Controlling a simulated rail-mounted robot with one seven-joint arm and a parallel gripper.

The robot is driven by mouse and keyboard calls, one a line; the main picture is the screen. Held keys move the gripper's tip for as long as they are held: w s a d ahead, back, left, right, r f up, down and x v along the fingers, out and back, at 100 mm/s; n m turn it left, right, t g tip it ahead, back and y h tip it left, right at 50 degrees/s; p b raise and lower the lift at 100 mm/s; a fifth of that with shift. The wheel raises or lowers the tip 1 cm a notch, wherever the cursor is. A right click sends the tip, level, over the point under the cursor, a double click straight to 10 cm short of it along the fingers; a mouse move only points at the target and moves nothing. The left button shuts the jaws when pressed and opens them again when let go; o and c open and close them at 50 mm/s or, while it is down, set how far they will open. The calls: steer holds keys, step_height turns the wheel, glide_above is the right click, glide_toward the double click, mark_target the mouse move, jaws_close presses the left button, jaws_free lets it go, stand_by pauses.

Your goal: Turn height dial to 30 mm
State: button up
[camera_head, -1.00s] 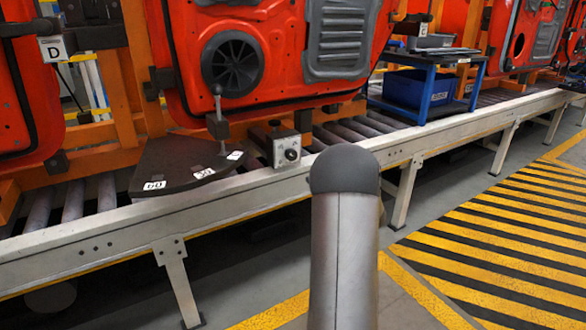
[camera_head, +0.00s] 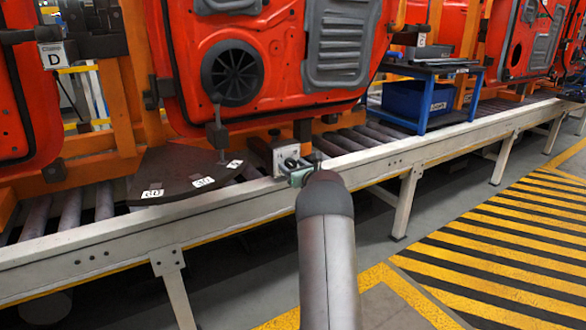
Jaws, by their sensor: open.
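A dark fan-shaped plate (camera_head: 170,172) lies on the conveyor with white number labels along its front edge. The left label reads 60, the middle label (camera_head: 203,182) reads 30, and the right one is too small to read. A dark upright post with a knob (camera_head: 217,133) stands over the plate, behind the 30 label.
The conveyor's pale front rail (camera_head: 110,231) runs across below the plate. Orange-red door panels (camera_head: 270,60) hang close above. The striped floor (camera_head: 500,240) is clear.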

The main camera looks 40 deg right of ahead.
steer(key=c, duration=1)
steer(key=shift+m, duration=0.3)
